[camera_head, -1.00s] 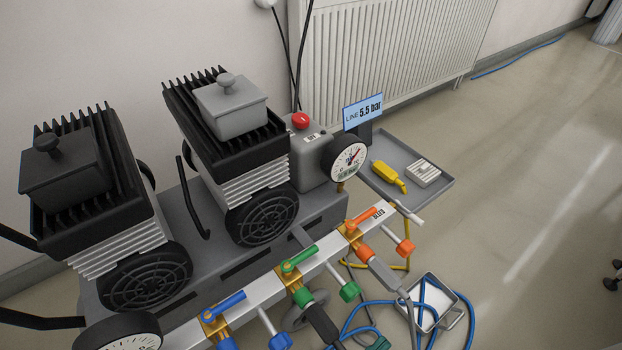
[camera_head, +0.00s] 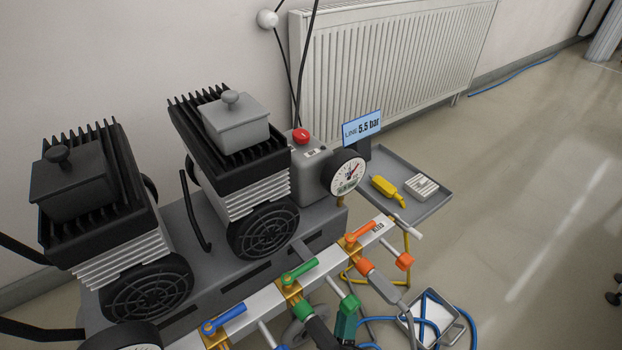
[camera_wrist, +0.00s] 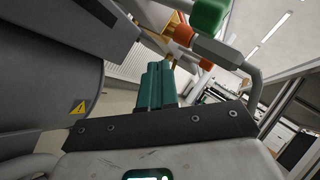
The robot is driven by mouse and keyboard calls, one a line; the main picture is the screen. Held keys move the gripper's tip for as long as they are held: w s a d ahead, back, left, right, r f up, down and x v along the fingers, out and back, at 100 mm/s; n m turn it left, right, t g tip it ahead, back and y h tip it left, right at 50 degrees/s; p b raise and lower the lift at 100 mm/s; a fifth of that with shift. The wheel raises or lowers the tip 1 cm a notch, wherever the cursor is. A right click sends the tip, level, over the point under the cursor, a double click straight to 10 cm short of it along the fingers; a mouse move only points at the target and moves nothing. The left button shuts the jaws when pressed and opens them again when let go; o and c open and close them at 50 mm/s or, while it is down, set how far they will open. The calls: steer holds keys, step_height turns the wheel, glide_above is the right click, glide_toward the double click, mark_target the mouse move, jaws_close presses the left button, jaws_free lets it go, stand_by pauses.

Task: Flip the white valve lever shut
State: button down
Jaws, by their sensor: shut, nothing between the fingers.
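The white valve lever (camera_head: 406,227) is at the far right end of the pale manifold rail (camera_head: 330,252), by a printed label. It points out toward the lower right, off the line of the rail. I cannot make it out in the wrist view. My gripper (camera_head: 347,312) shows dark green fingers at the lower middle of the head view, in front of the rail and by the green valve's outlet. It is below and left of the white lever, apart from it. In the wrist view the fingers (camera_wrist: 156,85) are together and empty.
Blue (camera_head: 224,318), green (camera_head: 299,272) and orange (camera_head: 358,233) levers sit along the rail. Hoses hang in front, above a small metal tray (camera_head: 433,308). A grey shelf (camera_head: 440,200) holds a yellow tool (camera_head: 386,188). A gauge (camera_head: 345,174) stands behind.

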steer(key=w+a+n+g+y, duration=0.35)
steer(key=n+y, duration=0.65)
steer(key=n, duration=0.5)
steer(key=s+d+f+n+g+h, duration=0.2)
steer(key=s+d+f+n+g, duration=0.5)
steer(key=s+d+n+g, duration=0.4)
steer(key=s+d+r+n+g+h, duration=0.1)
steer(key=s+d+n+g+h, duration=0.15)
steer(key=s+d+g, duration=0.75)
steer(key=s+d+r+t+p, duration=0.1)
steer(key=s+r+p, duration=0.1)
steer(key=r+p, duration=1.9)
steer(key=s+d+r+t+p, duration=0.1)
steer(key=r+t+p, duration=0.1)
steer(key=r+p, duration=2)
steer(key=shift+s+d+r+h, duration=0.25)
steer(key=shift+s+d+h, duration=0.1)
steer(key=shift+h, duration=0.1)
steer(key=shift+f, duration=0.1)
